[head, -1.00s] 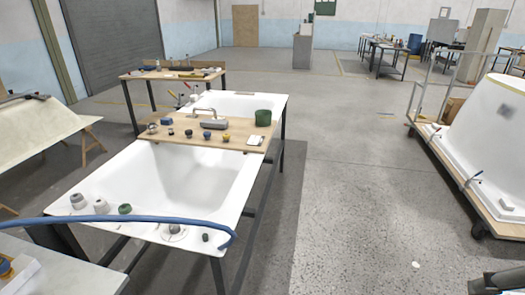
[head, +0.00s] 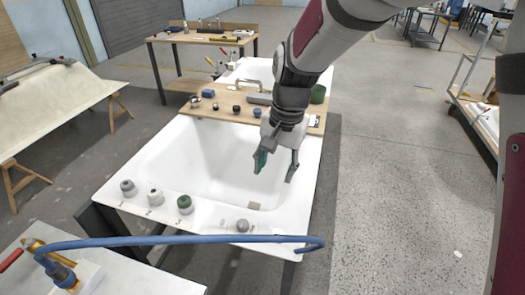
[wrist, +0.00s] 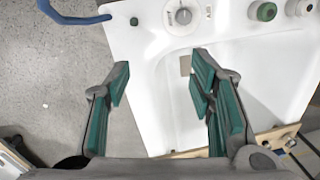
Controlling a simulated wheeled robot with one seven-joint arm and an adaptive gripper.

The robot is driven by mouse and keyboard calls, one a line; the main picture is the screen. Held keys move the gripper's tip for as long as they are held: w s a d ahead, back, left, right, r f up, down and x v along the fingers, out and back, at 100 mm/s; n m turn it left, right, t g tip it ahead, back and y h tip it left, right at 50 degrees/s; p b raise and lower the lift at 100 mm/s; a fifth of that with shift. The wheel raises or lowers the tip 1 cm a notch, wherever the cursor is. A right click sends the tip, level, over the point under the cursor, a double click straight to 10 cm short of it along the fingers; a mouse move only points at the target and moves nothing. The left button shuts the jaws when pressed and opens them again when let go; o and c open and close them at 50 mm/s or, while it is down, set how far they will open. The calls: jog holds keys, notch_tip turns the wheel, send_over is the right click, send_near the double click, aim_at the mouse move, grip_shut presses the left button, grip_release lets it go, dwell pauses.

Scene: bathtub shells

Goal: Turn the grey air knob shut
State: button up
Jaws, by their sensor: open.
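The grey air knob (head: 242,225) sits on the near rim of the white bathtub shell (head: 218,218), just behind a blue hose. In the wrist view the round knob (wrist: 182,16) shows a lighter centre, with small dark lettering beside it. My gripper (head: 275,167) hangs over the tub basin, fingers pointing down and spread apart, with nothing between them. In the wrist view my gripper (wrist: 160,72) shows green finger pads, and the knob lies beyond the fingertips, clear of them. The knob's exact turn angle cannot be told.
A green knob (head: 184,203), a white-grey knob (head: 155,196) and another grey knob (head: 127,188) stand left on the same rim. The blue hose (head: 150,242) arches across the front. A wooden board (head: 226,110) with small parts crosses the tub.

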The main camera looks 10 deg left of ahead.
jog(key=h, duration=0.1)
send_over(242, 223)
notch_tip(242, 223, down, 9)
jog(key=f, duration=0.1)
jog(key=shift+m, duration=0.4)
notch_tip(242, 223, down, 14)
jog(key=shift+s+r+p, duration=0.1)
jog(key=shift+r+p, duration=0.15)
jog(key=shift+p, duration=0.25)
jog(key=shift+c, duration=0.5)
jog(key=c, duration=1.1)
